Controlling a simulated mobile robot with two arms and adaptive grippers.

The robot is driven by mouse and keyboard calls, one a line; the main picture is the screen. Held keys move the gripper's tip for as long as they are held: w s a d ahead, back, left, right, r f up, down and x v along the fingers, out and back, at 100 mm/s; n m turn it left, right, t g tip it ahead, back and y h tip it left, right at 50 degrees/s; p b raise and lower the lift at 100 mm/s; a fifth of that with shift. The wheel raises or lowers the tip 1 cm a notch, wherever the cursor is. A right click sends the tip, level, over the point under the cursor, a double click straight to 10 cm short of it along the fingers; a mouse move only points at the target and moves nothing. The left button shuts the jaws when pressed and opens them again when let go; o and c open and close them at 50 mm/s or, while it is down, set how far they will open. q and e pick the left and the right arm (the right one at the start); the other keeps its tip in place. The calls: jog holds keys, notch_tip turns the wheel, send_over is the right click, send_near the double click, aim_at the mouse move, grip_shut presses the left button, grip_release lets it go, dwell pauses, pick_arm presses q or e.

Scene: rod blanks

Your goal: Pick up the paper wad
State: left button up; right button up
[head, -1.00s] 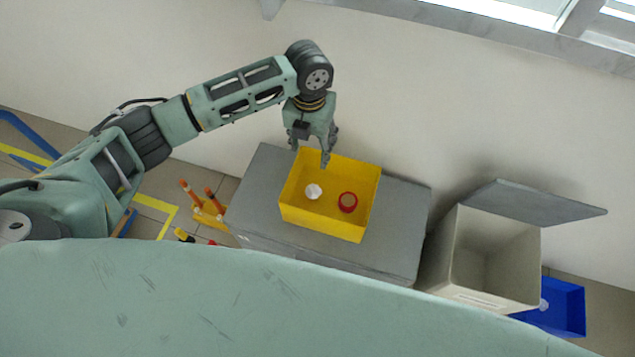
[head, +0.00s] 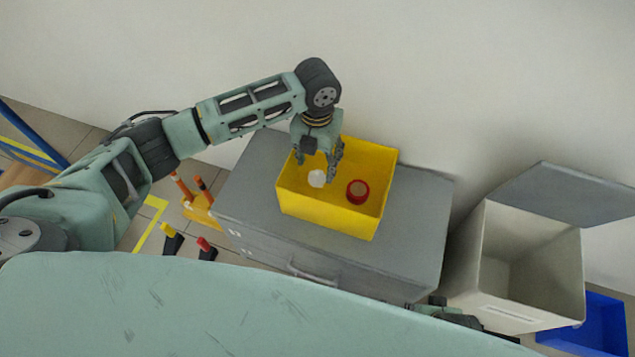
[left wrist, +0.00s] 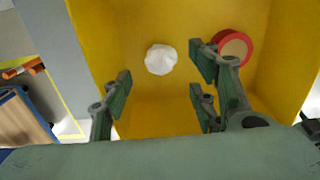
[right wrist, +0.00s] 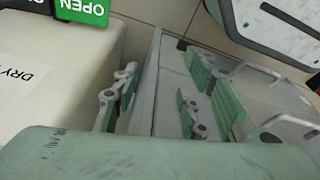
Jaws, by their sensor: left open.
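The paper wad (head: 317,179) is a small white crumpled ball on the floor of the yellow bin (head: 325,215). In the left wrist view the wad (left wrist: 160,59) lies clear of the bin walls, ahead of and between the finger lines. My left gripper (head: 318,163) points down into the bin, open and empty, close above the wad; I cannot see contact. Its fingers (left wrist: 160,90) stand wide apart in the left wrist view. My right gripper (right wrist: 158,95) is open with nothing between its fingers, low beside the grey cabinet.
A red-rimmed tape roll (head: 358,191) lies in the yellow bin, right of the wad. The bin stands on a grey cabinet (head: 415,220). A pale open-lidded container (head: 520,300) and a blue bin (head: 600,325) are at the right. Orange posts (head: 200,195) stand left.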

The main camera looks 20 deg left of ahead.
aim_at(315, 173)
pick_arm(q)
jog(key=f, duration=0.2)
jog(key=f+b, duration=0.1)
jog(key=f, duration=0.4)
jog(key=shift+a+b, duration=0.25)
jog(key=shift+b, duration=0.05)
pick_arm(e)
notch_tip(315, 173, up, 6)
jog(key=w, duration=0.1)
jog(key=shift+r, duration=0.2)
pick_arm(q)
jog(key=shift+c, duration=0.2)
pick_arm(e)
jog(key=shift+w, duration=0.1)
pick_arm(q)
jog(key=shift+r, duration=0.1)
jog(key=c, duration=0.7)
